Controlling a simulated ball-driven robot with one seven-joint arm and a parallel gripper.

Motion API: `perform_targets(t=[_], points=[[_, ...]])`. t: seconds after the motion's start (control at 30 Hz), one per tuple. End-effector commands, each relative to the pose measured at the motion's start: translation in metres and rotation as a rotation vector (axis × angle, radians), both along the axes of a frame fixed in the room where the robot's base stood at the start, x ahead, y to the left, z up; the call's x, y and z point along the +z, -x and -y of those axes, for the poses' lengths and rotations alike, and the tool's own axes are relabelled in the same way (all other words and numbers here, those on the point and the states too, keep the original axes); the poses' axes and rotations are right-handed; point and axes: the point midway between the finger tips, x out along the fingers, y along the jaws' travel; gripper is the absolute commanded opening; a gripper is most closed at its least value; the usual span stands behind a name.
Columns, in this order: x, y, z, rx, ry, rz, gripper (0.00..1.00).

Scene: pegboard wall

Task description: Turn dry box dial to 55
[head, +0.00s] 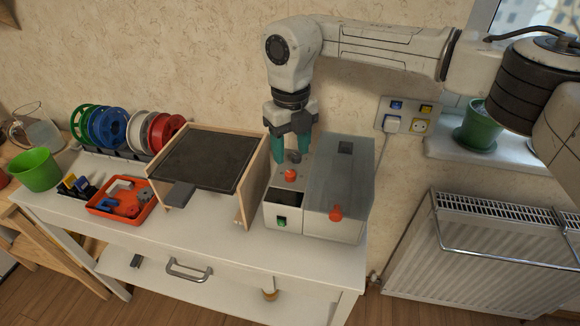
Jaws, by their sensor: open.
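A light grey box unit (345,190) stands at the right end of the white table; I take it for the dry box. Its narrower left section has a small grey knob (295,157) at the back, which looks like the dial, and a red knob (290,175) in front of it. My gripper (290,155) points down over this section, with its teal fingers open. The fingers are on either side of the grey knob in the picture. I cannot tell whether they touch it. The dial's scale and setting are too small to read.
A wooden frame with a dark plate (207,160) stands close on the left. An orange tray (121,200) of small parts, spools (107,128) and a green bucket (36,168) are farther left. A wall socket panel (407,116) and radiator (490,250) are at right.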

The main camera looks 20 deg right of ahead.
Motion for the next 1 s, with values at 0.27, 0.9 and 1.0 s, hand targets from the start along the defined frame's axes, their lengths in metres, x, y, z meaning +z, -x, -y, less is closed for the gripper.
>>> perform_targets(t=[0.27,0.9,1.0], points=[[-0.046,0.0,-0.001,0.0,-0.003,-0.001,0.53],[-0.062,0.0,-0.001,0.001,-0.003,0.002,0.4],[-0.062,0.0,-0.001,0.001,-0.003,0.002,0.31]])
